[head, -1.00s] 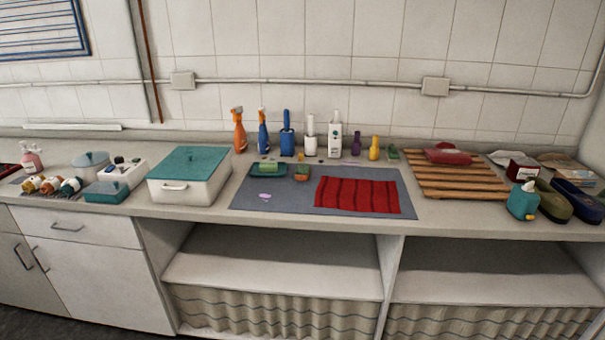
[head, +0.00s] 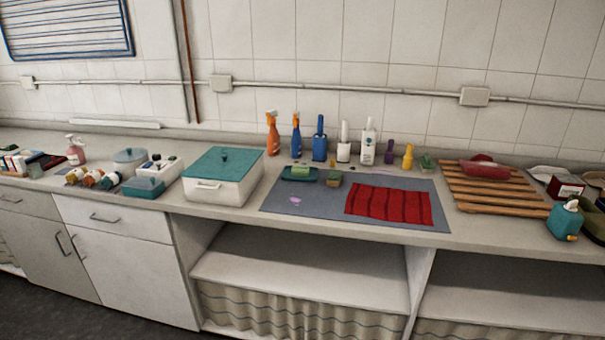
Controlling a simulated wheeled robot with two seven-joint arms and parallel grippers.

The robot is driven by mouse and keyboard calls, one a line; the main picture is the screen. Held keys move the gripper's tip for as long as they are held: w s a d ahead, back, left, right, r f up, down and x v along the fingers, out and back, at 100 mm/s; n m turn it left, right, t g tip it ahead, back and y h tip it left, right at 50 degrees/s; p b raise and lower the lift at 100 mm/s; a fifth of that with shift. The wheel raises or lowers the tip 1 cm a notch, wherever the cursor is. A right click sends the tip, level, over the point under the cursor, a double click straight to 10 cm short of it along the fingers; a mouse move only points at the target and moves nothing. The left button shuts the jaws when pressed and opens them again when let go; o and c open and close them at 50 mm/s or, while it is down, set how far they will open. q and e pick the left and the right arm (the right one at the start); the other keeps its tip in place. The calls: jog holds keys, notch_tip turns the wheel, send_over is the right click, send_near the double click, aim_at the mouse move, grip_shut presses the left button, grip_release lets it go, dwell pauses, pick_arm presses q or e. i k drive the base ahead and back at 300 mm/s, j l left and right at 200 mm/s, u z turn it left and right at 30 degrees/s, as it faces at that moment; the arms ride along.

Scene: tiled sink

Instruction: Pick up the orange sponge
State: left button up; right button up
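A small block with a green top and a brownish-orange side, which looks like the orange sponge (head: 334,180), lies on the grey mat (head: 320,207) near its back edge. It is just right of a teal dish (head: 286,175) that holds a green block (head: 300,171). It is small in the head view, so its details are hard to tell. Neither of my grippers is in view.
A folded red cloth (head: 388,205) covers the mat's right part. Behind stand an orange spray bottle (head: 272,135), a blue bottle (head: 319,142) and other bottles. A white box with teal lid (head: 222,164) is left, a wooden rack (head: 490,188) right. The mat's front left is mostly clear.

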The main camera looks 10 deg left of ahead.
aim_at(334, 176)
jog(key=i+l+z, duration=0.1)
jog(key=i+z, duration=0.2)
jog(key=i, duration=0.65)
jog(key=i+j+z, duration=0.15)
jog(key=i+z, duration=0.15)
jog(key=i, duration=0.65)
